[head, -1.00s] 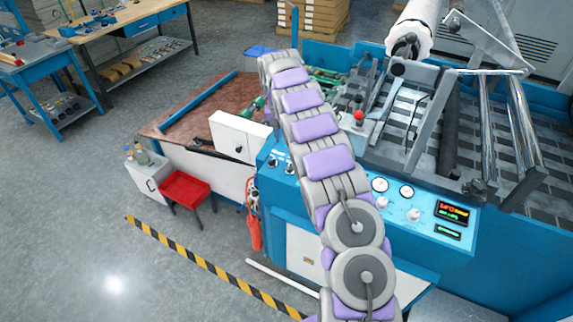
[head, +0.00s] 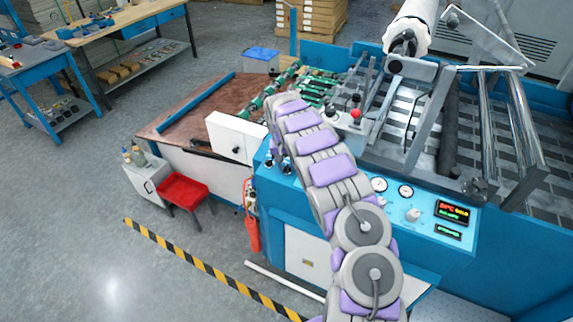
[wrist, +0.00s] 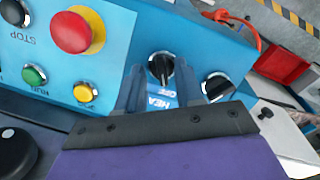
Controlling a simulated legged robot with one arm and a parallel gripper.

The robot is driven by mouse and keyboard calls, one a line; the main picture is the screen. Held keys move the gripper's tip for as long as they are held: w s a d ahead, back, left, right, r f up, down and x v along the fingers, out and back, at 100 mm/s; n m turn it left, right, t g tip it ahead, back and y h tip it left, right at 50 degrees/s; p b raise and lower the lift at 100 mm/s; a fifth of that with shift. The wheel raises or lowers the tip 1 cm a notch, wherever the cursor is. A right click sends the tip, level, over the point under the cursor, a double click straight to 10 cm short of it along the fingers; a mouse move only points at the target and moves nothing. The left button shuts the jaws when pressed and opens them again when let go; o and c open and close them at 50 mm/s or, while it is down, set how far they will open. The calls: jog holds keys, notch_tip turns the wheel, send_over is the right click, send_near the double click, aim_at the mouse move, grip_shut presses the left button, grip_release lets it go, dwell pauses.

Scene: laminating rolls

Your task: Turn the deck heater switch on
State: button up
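The blue control panel (wrist: 120,25) fills much of the wrist view and shows in the head view (head: 340,178). A black rotary switch (wrist: 160,68) sits between my finger tips in the wrist view. Its label is partly hidden and reads upside down "HEA" and "OFF". My gripper (wrist: 173,88) is open, with one finger on each side of this switch; I cannot tell whether they touch it. A second black knob (wrist: 217,86) sits to the right, beside the right finger. In the head view my gripper (head: 276,152) is at the panel's left end, partly hidden by my arm.
A red button (wrist: 71,32), a green button (wrist: 35,75) and a yellow button (wrist: 86,92) sit left of the switch. A white box (head: 230,138) stands left of my gripper. A red extinguisher (head: 252,220) and red stool (head: 183,189) are below left.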

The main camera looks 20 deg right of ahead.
jog(key=shift+a, duration=0.2)
jog(key=shift+c, duration=1.4)
grip_shut()
jog(key=shift+r, duration=0.1)
jog(key=m+y+p, duration=0.1)
jog(key=m, duration=0.5)
jog(key=shift+t, duration=0.4)
jog(key=m+p, duration=0.2)
jog(key=m, duration=0.3)
jog(key=shift+s+d+m+t, duration=0.1)
jog(key=shift+d+m+t, duration=0.05)
jog(key=shift+m+t, duration=0.2)
